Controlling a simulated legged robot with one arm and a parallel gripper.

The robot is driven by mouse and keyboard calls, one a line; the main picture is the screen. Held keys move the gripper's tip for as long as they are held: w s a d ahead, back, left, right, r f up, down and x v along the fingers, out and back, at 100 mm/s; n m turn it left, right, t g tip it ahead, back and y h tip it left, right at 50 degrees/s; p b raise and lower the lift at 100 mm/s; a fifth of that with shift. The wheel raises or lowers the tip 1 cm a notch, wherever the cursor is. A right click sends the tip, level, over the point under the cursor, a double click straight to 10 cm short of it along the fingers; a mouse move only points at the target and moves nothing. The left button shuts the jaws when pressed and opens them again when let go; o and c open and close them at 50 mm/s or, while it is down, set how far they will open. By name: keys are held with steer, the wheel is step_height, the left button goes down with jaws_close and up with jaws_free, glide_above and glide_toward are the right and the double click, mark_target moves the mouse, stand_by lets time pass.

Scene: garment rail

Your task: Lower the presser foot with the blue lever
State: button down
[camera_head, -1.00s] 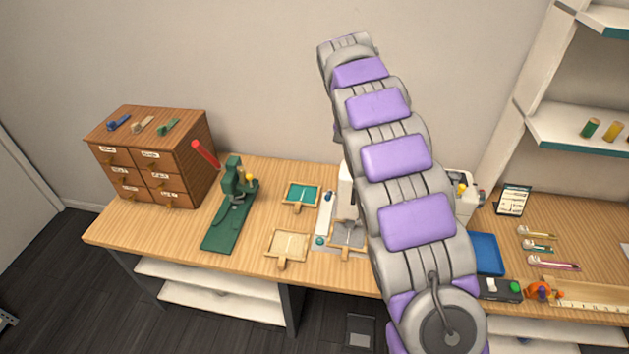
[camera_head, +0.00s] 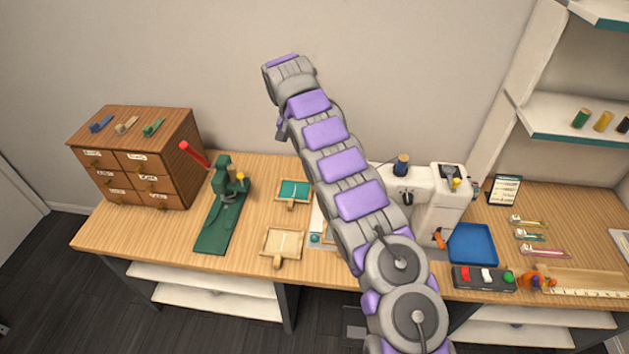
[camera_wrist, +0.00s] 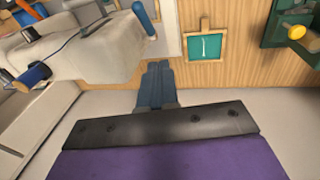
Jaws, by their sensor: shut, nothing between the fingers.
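The white sewing machine (camera_head: 430,195) stands on the wooden table, partly behind my arm in the head view. It also fills the upper left of the wrist view (camera_wrist: 90,50). The blue lever (camera_wrist: 143,18) stands out from the machine's end in the wrist view; my arm covers it in the head view. My gripper (camera_wrist: 157,68) is shut and empty. In the wrist view its fingers appear below the lever, with a gap between them. The presser foot cannot be made out.
A green press with a red handle (camera_head: 222,215) and framed trays (camera_head: 282,247) stand left of my arm. A drawer cabinet (camera_head: 130,165) is at the far left.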

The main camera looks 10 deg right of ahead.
steer(key=shift+f, duration=0.1)
steer(key=s+d+b+x, duration=0.1)
steer(key=s+b+x, duration=0.1)
steer(key=x, duration=1.1)
steer(key=shift+s+b, duration=0.3)
steer(key=shift+b, duration=0.1)
steer(key=shift+s+a, duration=0.1)
